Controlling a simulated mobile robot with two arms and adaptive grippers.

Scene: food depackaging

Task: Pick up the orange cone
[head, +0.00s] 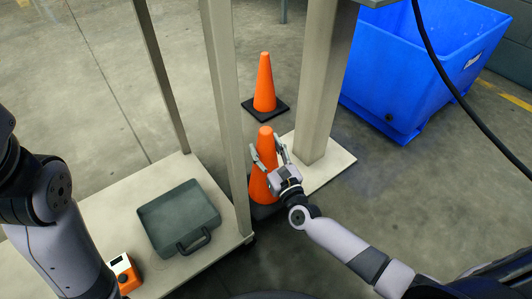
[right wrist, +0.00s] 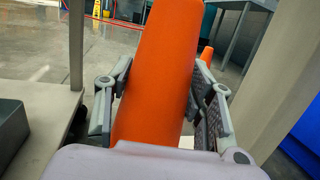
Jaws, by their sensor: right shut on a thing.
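An orange cone (head: 264,180) with a dark base stands upright by the foot of a metal post in the head view. My right gripper (head: 268,155) has its fingers on both sides of this cone and is shut on it. In the right wrist view the cone (right wrist: 163,75) fills the space between the fingers of the right gripper (right wrist: 165,100). A second orange cone (head: 264,85) on a black base stands on the floor behind it. It shows small in the right wrist view (right wrist: 207,54). My left arm shows at the left edge, but its gripper is out of view.
A grey-green case (head: 172,217) and an orange device (head: 124,270) lie on a low pale platform (head: 100,205). Metal posts (head: 222,90) stand beside the gripped cone, left and right. A blue bin (head: 395,90) is at the back right. Open floor lies at right.

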